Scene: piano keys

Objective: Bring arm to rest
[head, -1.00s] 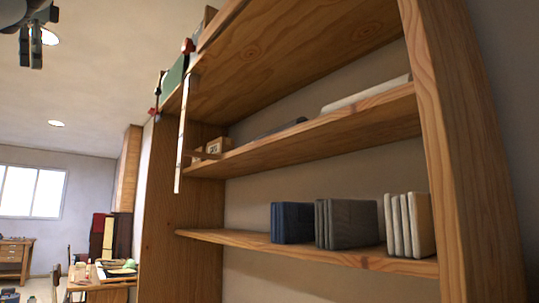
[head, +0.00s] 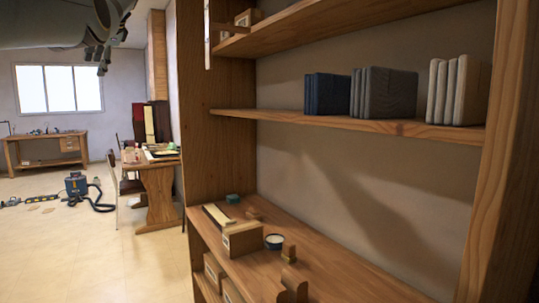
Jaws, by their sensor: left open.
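My left gripper (head: 104,52) hangs at the top left of the head view, at the end of my grey arm, which comes in from the left edge. Its fingers point down and look apart, with nothing between them. It is in the air, clear of the shelf unit. My right gripper is not in the view. No piano keys can be made out clearly.
A wooden shelf unit (head: 218,160) fills the right side. Folded cloth-like stacks (head: 384,93) stand on its middle shelf. A box (head: 243,240) and small items sit on the lower shelf. A table (head: 157,190), a vacuum (head: 76,185) and open floor (head: 110,260) lie left.

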